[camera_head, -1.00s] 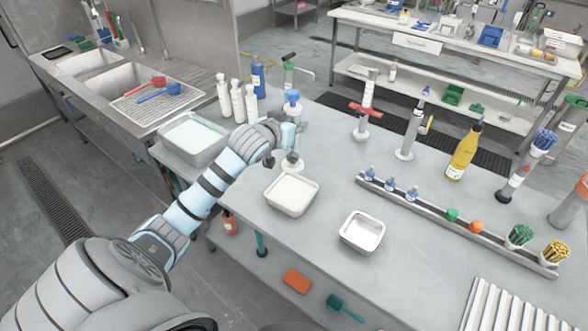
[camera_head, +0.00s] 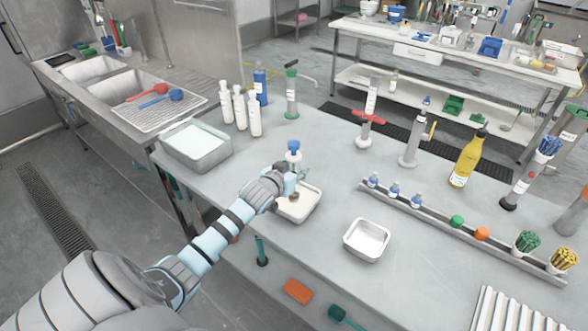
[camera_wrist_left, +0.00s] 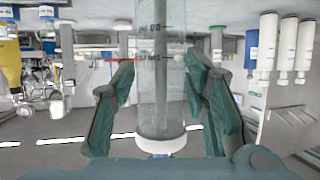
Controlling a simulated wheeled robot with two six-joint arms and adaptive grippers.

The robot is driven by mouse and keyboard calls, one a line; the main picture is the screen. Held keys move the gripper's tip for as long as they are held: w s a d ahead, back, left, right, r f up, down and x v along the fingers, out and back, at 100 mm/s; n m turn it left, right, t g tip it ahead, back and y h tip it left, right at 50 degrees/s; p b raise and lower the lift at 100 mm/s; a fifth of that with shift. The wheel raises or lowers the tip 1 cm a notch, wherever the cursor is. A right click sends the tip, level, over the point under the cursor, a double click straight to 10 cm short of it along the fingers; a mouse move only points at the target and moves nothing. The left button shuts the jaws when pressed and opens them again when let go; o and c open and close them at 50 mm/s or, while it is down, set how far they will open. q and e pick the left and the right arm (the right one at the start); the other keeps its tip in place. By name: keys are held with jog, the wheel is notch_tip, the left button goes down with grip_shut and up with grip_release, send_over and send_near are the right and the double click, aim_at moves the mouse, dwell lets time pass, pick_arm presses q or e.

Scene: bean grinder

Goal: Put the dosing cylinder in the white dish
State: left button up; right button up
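The dosing cylinder (camera_head: 293,148) is a clear, graduated tube with a blue top. It also fills the middle of the left wrist view (camera_wrist_left: 161,85), where its markings and a white collar show. My left gripper (camera_head: 291,180) is shut around it, with a finger on each side in the left wrist view (camera_wrist_left: 161,75). The cylinder is upright, with its lower end over the white dish (camera_head: 308,208). Whether its base touches the dish is hard to tell. The arm hides the dish's left part. My right gripper is not in view.
A long rack (camera_head: 460,228) lies right.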

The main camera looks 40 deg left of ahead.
pick_arm(q)
jog(key=shift+o, duration=0.3)
jog(key=shift+r, duration=0.15)
jog(key=shift+s+r, duration=0.1)
jog(key=shift+s, duration=0.1)
jog(key=p+v, duration=0.2)
jog(key=v, duration=0.9)
jog(key=shift+s+p, duration=0.25)
jog(key=shift+p, duration=0.05)
jog(key=shift+d, duration=0.15)
